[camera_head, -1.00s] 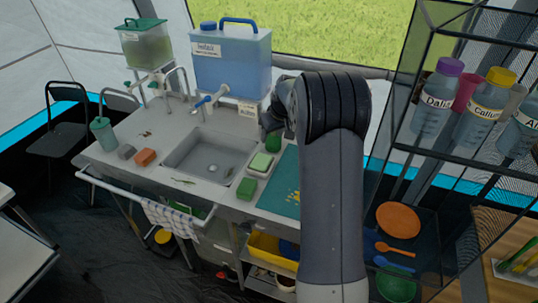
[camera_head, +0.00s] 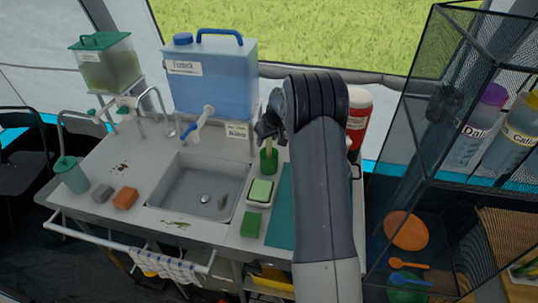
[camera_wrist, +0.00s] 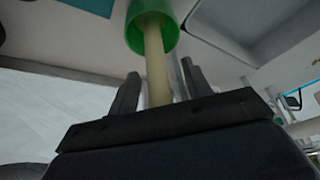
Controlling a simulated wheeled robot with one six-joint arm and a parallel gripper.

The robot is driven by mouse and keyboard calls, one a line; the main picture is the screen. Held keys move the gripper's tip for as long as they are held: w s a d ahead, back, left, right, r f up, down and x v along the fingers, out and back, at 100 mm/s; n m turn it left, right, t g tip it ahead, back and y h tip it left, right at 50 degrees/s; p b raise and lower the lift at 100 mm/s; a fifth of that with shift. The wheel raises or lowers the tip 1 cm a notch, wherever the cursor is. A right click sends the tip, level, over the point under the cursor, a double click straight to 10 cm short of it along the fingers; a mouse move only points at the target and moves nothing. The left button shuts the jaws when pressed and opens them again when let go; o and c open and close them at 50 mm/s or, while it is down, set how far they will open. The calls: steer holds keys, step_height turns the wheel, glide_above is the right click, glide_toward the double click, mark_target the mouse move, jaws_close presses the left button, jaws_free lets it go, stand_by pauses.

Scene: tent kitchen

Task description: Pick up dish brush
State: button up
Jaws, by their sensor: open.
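A green cup (camera_head: 269,160) stands on the counter right of the sink. In the wrist view the green cup (camera_wrist: 151,27) is at the top, with a pale wooden handle (camera_wrist: 155,68) sticking out of it, which looks like the dish brush's. The brush head is hidden in the cup. My gripper (camera_wrist: 160,69) is open, its two dark fingers on either side of the handle. I cannot tell whether they touch it. In the head view my gripper (camera_head: 267,128) is just above the cup.
A sink (camera_head: 199,188) is to the left. A soap dish with a green-and-white sponge (camera_head: 260,191) and a green sponge (camera_head: 251,225) are in front of the cup. A blue water canister (camera_head: 213,80) stands behind; a red container (camera_head: 358,115) and mesh shelf (camera_head: 440,130) are right.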

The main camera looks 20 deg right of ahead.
steer(key=shift+c, duration=0.3)
jaws_close()
